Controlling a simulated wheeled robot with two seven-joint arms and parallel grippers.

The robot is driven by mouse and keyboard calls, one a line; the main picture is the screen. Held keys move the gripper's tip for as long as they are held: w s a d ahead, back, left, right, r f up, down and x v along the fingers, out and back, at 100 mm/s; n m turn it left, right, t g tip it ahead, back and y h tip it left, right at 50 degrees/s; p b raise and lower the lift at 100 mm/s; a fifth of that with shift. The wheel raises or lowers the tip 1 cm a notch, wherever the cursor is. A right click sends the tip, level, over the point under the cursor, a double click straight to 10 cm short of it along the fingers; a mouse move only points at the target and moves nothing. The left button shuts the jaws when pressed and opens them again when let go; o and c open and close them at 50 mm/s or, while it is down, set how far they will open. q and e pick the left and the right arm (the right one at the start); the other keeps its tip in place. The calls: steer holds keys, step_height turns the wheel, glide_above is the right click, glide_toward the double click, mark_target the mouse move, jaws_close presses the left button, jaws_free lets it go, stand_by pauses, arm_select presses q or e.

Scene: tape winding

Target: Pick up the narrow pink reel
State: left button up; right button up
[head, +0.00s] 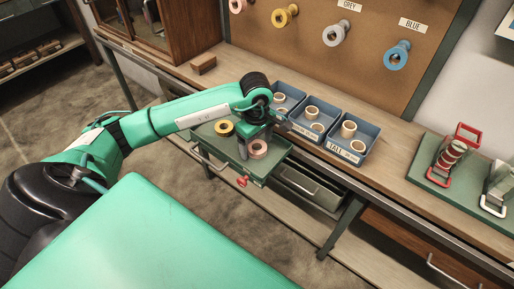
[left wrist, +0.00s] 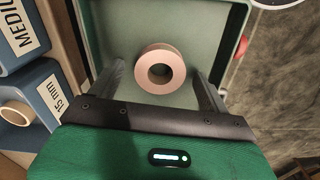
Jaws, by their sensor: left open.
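The narrow pink reel (head: 258,147) lies flat on the green tray (head: 222,153) beside the bench, near the tray's right end. In the left wrist view the pink reel (left wrist: 160,69) sits ahead of and between my fingers, its centre hole showing. My left gripper (head: 252,140) is over the tray, right at the reel in the head view. In the left wrist view my left gripper (left wrist: 164,88) is open, one finger to each side, with nothing gripped. Whether the fingers touch the reel cannot be told. My right gripper is not in view.
A yellow reel (head: 224,128) lies on the same tray. Blue bins (head: 343,138) with cream rolls stand along the bench behind. Colored reels hang on the pegboard (head: 374,67). A green board with a red clamp (head: 450,157) is at right. A red knob (head: 242,181) sits on the tray's front.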

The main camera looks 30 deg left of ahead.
arm_select(q)
steer(key=shift+c, duration=0.3)
steer(key=c, duration=1)
steer(key=shift+r, duration=0.2)
